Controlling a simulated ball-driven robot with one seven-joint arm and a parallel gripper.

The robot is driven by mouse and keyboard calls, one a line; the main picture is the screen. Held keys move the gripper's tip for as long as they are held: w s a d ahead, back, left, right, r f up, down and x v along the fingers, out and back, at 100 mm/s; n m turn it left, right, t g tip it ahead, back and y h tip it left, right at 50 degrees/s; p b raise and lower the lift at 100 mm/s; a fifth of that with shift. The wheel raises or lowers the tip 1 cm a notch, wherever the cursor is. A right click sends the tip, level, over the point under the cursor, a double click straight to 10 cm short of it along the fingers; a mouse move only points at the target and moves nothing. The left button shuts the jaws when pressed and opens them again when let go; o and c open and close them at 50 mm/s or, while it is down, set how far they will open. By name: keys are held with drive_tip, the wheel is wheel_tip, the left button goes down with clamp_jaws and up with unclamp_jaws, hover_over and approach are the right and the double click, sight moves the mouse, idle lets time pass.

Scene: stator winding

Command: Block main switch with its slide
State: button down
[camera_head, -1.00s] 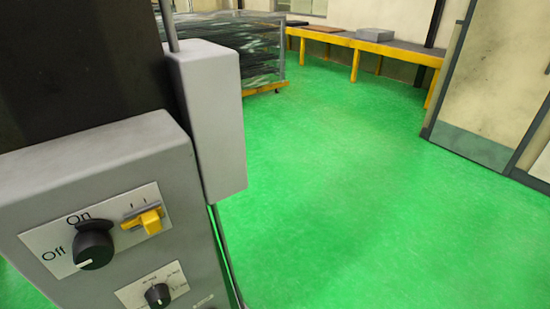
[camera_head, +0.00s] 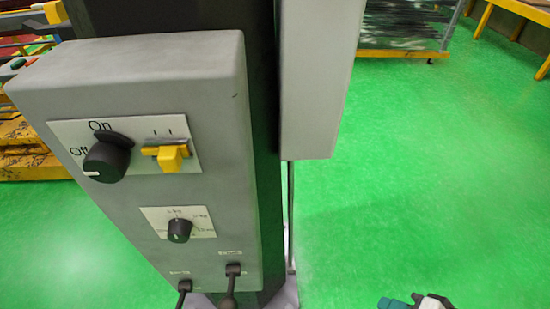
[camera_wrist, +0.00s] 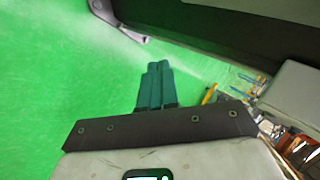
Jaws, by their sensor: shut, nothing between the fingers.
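The main switch (camera_head: 107,160) is a black rotary knob on the grey control box in the head view. Its pointer mark faces the Off side. The yellow slide (camera_head: 170,156) sits just right of the knob on the same white label plate, under two small tick marks. My gripper (camera_head: 415,302) shows only partly at the bottom edge of the head view, well below and right of the box. In the wrist view my gripper (camera_wrist: 155,75) has its teal fingers together, over green floor, holding nothing. The switch and slide do not show clearly in the wrist view.
The grey box (camera_head: 215,110) stands on a dark column, with a smaller knob (camera_head: 179,230) and levers (camera_head: 233,270) below. A grey housing (camera_head: 318,80) is to its right. Yellow-framed equipment (camera_head: 30,160) stands at left. Green floor at right is open.

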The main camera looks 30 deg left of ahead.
sight(178, 162)
drive_tip(key=w+a+r+n+g+y+b, duration=0.1)
drive_tip(key=w+a+r+g+y+b, duration=0.15)
drive_tip(key=a+r, duration=0.45)
drive_tip(key=w+a+r+n+g+y+b, duration=0.1)
drive_tip(key=w+a+r+y+b, duration=0.1)
drive_tip(key=w+a+r+y, duration=0.4)
drive_tip(key=s+a+r+n+g+b, duration=0.1)
drive_tip(key=s+a+r+n+g, duration=0.2)
drive_tip(key=r, duration=0.6)
drive_tip(key=s+a+r+n+g+h+b, duration=0.1)
drive_tip(key=s+r+g, duration=0.4)
drive_tip(key=r, duration=0.5)
drive_tip(key=shift+a+n+g+b, duration=0.3)
drive_tip(key=shift+a+n+g, duration=0.15)
drive_tip(key=shift+a+n, duration=0.5)
drive_tip(key=shift+a, duration=0.15)
drive_tip(key=p+x, duration=0.1)
drive_tip(key=x, duration=1.3)
drive_tip(key=shift+f, duration=0.2)
drive_tip(key=shift+r, duration=0.1)
